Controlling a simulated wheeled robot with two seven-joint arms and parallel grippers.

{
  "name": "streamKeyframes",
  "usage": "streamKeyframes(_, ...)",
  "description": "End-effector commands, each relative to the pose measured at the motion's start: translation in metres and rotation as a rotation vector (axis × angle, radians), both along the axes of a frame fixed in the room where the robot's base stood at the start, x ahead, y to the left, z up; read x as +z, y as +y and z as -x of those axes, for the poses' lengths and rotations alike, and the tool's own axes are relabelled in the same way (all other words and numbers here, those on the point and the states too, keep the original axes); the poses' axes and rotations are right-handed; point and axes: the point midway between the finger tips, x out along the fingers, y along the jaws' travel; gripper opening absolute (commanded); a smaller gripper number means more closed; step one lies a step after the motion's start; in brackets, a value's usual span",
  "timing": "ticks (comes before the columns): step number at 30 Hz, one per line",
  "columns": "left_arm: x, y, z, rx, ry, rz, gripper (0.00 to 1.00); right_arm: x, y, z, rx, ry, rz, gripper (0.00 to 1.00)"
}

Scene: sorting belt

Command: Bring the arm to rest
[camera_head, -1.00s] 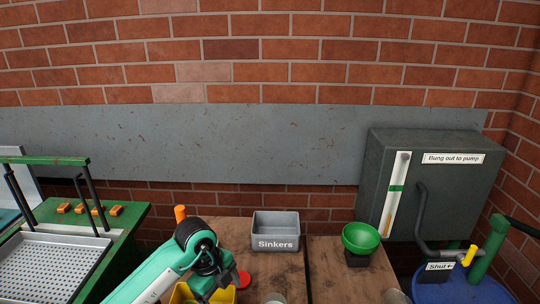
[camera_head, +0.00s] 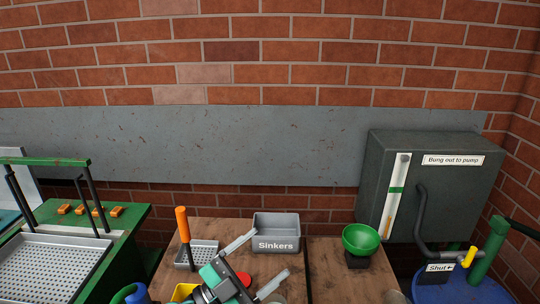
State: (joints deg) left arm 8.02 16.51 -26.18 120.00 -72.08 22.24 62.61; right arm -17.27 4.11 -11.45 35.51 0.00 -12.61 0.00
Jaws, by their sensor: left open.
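My left gripper (camera_head: 271,253) comes in low at the bottom centre, over the wooden table (camera_head: 225,228). Its two long grey fingers are spread wide apart and point up and to the right, with nothing between them. One finger's tip shows against the left side of the grey Sinkers bin (camera_head: 276,245); I cannot tell whether they touch. The other finger's tip is below the bin, over the table. Most of the left arm is out of the frame. My right gripper does not show.
An orange-handled tool (camera_head: 183,223) stands by a small grey tray (camera_head: 206,247). A yellow container (camera_head: 184,292) and a red disc (camera_head: 243,279) are close to the gripper. A green machine (camera_head: 132,217) stands left.

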Motion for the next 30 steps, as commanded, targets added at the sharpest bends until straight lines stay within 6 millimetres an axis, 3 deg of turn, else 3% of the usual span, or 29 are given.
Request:
streamKeyframes(3, 0.003, 0.039, -0.011, 0.198, 0.085, 0.155, 0.80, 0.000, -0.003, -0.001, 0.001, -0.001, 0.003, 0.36)
streamKeyframes(7, -0.014, 0.088, -0.022, 0.429, 0.224, 0.269, 0.80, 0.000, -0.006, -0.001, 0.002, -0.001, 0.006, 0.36)
streamKeyframes(11, -0.049, 0.135, -0.023, 0.650, 0.408, 0.323, 0.80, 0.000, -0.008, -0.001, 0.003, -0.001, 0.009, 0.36)
streamKeyframes(14, -0.086, 0.166, -0.014, 0.804, 0.578, 0.322, 0.80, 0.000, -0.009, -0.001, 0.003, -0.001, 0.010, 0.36)
streamKeyframes(20, -0.171, 0.208, 0.033, 1.029, 0.977, 0.215, 0.80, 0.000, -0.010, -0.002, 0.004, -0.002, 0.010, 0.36)
streamKeyframes(24, -0.223, 0.219, 0.085, 1.097, 1.263, 0.074, 0.80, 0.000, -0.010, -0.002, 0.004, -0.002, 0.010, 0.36)
streamKeyframes(30, -0.265, 0.219, 0.153, 1.082, 1.562, -0.121, 0.80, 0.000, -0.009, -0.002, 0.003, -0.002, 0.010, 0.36)
